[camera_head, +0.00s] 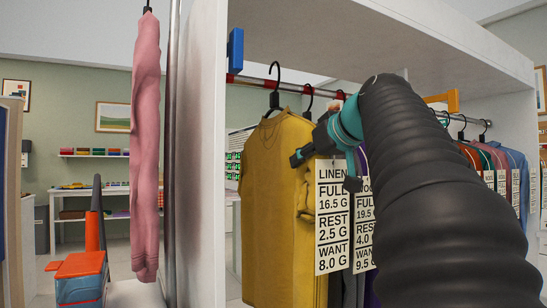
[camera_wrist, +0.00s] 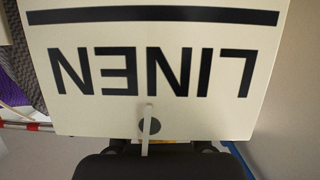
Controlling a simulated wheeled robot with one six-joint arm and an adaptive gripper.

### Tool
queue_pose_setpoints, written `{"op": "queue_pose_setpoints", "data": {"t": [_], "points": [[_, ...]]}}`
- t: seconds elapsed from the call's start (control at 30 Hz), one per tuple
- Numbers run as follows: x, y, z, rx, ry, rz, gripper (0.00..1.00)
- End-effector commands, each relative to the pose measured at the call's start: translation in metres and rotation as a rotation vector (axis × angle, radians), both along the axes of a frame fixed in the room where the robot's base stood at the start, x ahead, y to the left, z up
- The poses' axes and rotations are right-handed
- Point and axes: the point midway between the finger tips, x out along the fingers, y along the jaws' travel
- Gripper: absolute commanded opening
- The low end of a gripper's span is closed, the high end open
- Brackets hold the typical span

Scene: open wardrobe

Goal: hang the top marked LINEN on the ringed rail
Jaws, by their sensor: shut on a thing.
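The top marked LINEN (camera_head: 276,205) is mustard yellow and hangs upright on a black hanger (camera_head: 274,98). Its white tag (camera_head: 332,220) reads LINEN, full 16.5 G, rest 2.5 G, want 8.0 G. The tag shows upside down and close in the wrist view (camera_wrist: 155,60). The ringed rail (camera_head: 250,81) has red bands on a light bar. The hanger's hook shows at the rail, its curve above the bar; I cannot tell whether it bears on it. My gripper (camera_head: 322,160) is shut at the top's right shoulder; its exact hold is hidden.
Other tagged garments (camera_head: 360,225) hang close behind to the right, and more (camera_head: 505,170) hang farther right. A blue block (camera_head: 236,50) and an orange bracket (camera_head: 442,101) mark the wardrobe. The white side panel (camera_head: 205,150) stands left, beyond it a pink garment (camera_head: 146,150).

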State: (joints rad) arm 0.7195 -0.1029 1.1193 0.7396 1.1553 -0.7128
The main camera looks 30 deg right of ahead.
Motion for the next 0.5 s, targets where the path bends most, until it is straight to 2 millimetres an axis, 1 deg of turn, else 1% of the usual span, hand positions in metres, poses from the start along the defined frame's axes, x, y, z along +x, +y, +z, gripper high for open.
{"op": "queue_pose_setpoints", "data": {"t": [0.5], "points": [[0.025,0.001,0.001,-0.001,-0.002,0.001,0.0]]}}
